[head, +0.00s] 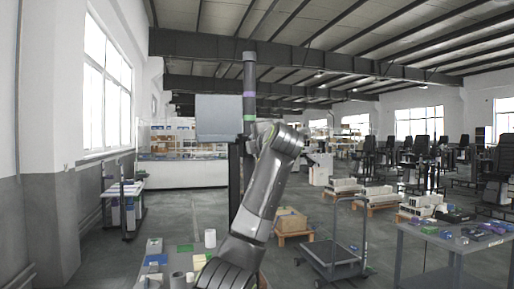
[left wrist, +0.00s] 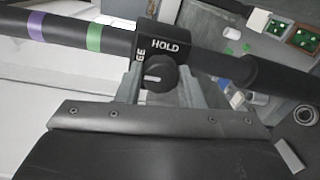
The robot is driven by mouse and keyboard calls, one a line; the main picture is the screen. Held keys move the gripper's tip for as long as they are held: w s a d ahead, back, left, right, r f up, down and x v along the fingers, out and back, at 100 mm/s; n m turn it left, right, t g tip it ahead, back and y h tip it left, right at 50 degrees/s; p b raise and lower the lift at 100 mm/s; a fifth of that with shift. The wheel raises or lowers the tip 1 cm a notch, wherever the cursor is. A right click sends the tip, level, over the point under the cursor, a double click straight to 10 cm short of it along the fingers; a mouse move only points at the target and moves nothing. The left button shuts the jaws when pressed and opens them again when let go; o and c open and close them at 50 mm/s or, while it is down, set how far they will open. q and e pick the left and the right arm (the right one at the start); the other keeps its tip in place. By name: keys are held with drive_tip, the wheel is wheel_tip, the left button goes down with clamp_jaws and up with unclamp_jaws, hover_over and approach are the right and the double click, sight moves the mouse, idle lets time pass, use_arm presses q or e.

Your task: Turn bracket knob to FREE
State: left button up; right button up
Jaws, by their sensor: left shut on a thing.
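A dark bracket (left wrist: 165,45) sits on a round dark pole (left wrist: 60,30) in the left wrist view. The round dark bracket knob (left wrist: 160,72) carries a white pointer line, lying roughly level in the picture. My left gripper (left wrist: 158,88) is shut on the knob, one finger on each side. In the head view the upright pole (head: 249,72) has a purple and a green band. My left arm hides the bracket and knob there. My right gripper is not in view.
A grey panel (head: 218,117) is beside the pole. A table with small parts (head: 154,246) stands below left, a wheeled cart (head: 332,256) right of my arm, and a grey workbench (head: 470,262) at far right.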

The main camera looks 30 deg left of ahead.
use_arm(q)
drive_tip(key=o, duration=1)
drive_tip(key=shift+c, duration=0.2)
drive_tip(key=b+v, duration=0.5)
drive_tip(key=v, duration=1.2)
drive_tip(key=shift+s, duration=0.2)
drive_tip(key=shift+d, duration=0.1)
